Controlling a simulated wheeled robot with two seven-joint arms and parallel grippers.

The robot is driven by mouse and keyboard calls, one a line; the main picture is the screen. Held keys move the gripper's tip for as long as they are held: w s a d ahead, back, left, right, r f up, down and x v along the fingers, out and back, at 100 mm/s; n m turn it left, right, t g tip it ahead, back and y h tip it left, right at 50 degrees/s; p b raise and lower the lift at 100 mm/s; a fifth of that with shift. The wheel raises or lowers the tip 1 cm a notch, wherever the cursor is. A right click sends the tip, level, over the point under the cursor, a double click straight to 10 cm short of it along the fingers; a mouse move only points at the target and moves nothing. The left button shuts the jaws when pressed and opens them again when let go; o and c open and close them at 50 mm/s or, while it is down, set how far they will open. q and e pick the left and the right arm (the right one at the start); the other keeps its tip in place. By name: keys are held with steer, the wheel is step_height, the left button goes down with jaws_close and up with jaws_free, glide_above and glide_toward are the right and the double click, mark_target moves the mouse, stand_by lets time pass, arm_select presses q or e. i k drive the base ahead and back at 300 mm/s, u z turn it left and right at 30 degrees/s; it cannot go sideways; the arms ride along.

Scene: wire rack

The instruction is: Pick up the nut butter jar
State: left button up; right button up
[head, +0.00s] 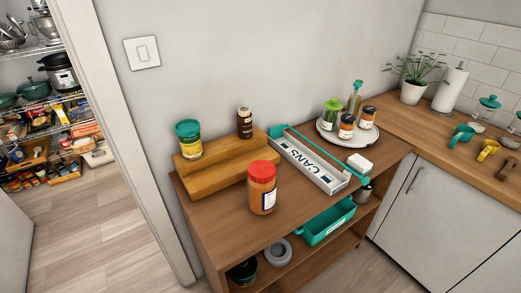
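The nut butter jar (262,190) looks to be the orange-brown jar with a red lid and a pale label. It stands upright on the wooden cabinet top (225,220), near the front edge and in front of the stepped wooden riser. Nothing touches it from above. Neither of my grippers shows in the head view.
The wooden riser (208,181) holds a green-lidded jar (188,140) and a dark bottle (244,123). A white CANS tray (309,166) lies right of the jar. A round turntable (329,137) holds several containers behind. A teal bin (326,224) sits on the shelf below.

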mark_target(262, 196)
steer(key=k, duration=0.5)
steer(key=z, duration=2.35)
steer(key=i, duration=1.5)
steer(key=u, duration=2.25)
